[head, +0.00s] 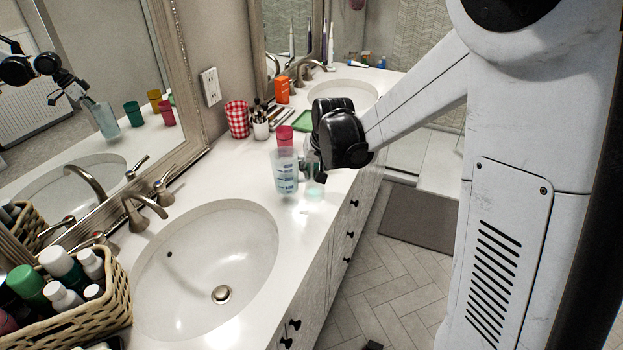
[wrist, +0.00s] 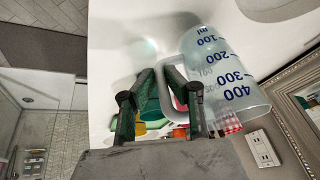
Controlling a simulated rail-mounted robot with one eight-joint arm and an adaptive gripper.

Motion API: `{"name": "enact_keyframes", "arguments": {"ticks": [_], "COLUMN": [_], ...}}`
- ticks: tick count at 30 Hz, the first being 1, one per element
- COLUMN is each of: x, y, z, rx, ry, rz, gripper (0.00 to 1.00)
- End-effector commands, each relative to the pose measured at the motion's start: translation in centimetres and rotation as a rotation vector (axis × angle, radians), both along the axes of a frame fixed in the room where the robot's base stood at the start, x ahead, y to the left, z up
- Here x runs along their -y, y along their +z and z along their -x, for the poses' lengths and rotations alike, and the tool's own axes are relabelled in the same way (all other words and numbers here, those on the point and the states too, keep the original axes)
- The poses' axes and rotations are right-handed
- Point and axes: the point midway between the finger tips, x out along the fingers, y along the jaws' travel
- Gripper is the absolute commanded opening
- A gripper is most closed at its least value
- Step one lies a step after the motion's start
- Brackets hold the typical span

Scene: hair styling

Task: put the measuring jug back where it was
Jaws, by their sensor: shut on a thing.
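The measuring jug is clear with blue markings. It shows in the head view (head: 285,174) near the counter's front edge, just past the sink, and in the wrist view (wrist: 226,72) at right. It looks about upright. My gripper is on the jug's right side in the head view (head: 312,163), partly hidden by my wrist. In the wrist view my gripper (wrist: 158,76) is shut on the jug's pale handle (wrist: 185,102). I cannot tell whether the jug's base touches the counter.
A pink cup (head: 285,135) stands just behind the jug. A red checked cup (head: 237,119), a white holder (head: 261,128) and a green tray (head: 303,121) stand farther back. The sink (head: 185,262) is in front. A green cup (wrist: 150,107) shows in the wrist view.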

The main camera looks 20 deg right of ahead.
Motion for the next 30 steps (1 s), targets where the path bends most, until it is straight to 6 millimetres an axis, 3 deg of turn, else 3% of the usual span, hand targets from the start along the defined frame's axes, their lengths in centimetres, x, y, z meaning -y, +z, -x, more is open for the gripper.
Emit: {"name": "enact_keyframes", "arguments": {"ticks": [6, 18, 19, 23, 30], "x": [0.0, 0.0, 0.0, 0.0, 0.0], "y": [-2.9, -3.5, -3.5, -3.4, -3.3], "z": [0.0, 0.0, 0.0, 0.0, 0.0], "rx": [0.0, 0.0, 0.0, 0.0, 0.0], "ry": [0.0, 0.0, 0.0, 0.0, 0.0], "rz": [0.0, 0.0, 0.0, 0.0, 0.0], "gripper": [0.0, 0.0, 0.12, 0.29, 0.3]}}
